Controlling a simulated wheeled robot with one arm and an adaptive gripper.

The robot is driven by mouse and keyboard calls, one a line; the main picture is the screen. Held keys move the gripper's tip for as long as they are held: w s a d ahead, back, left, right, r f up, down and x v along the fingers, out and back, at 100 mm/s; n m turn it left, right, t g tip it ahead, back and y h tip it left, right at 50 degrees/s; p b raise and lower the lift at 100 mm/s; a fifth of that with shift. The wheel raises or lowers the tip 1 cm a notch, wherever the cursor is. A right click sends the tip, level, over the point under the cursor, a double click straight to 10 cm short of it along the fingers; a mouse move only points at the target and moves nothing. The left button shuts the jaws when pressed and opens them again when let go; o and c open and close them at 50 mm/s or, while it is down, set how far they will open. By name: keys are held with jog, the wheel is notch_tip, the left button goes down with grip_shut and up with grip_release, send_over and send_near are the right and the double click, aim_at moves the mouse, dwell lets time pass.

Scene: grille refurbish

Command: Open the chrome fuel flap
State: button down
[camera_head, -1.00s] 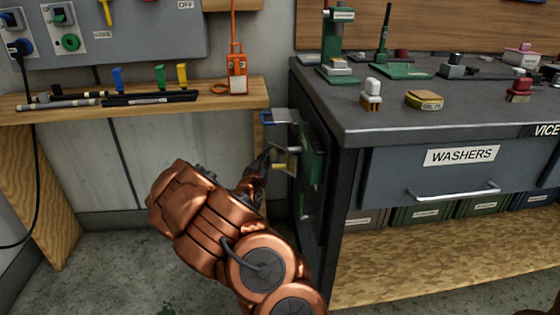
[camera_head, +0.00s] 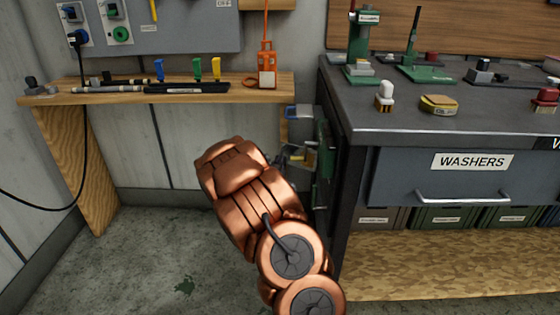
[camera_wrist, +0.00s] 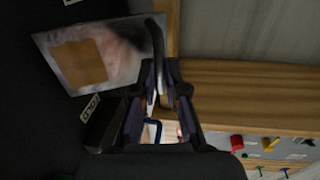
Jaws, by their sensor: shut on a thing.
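The chrome fuel flap (camera_wrist: 85,58) is a shiny, mirror-like plate at the upper left of the wrist view, with a blurred brown reflection in it. A curved metal handle (camera_wrist: 157,45) stands at its right edge. My gripper (camera_wrist: 157,78) is shut on this handle, its two dark fingers on either side. In the head view, the flap (camera_head: 303,157) is a small plate standing out from the bench's left side. My copper arm hides most of my gripper there, so the exact contact does not show.
The dark workbench (camera_head: 365,120), with its washers drawer (camera_head: 455,176), stands close on the right. A wooden shelf (camera_head: 130,98) carries pens, coloured clips and an orange device (camera_head: 267,66). A blue-edged bracket (camera_head: 297,112) sits above the flap. Floor (camera_head: 150,265) left of my arm is clear.

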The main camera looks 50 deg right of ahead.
jog(key=shift+s+d+f+g, duration=0.15)
jog(key=shift+s+g, duration=0.15)
jog(key=shift+s, duration=0.55)
jog(key=c, duration=1.2)
grip_release()
jog(key=shift+w, duration=0.2)
jog(key=shift+w, duration=0.1)
jog(key=shift+a, duration=0.2)
jog(key=v, duration=0.7)
jog(key=shift+a, duration=0.15)
jog(key=shift+s, duration=0.2)
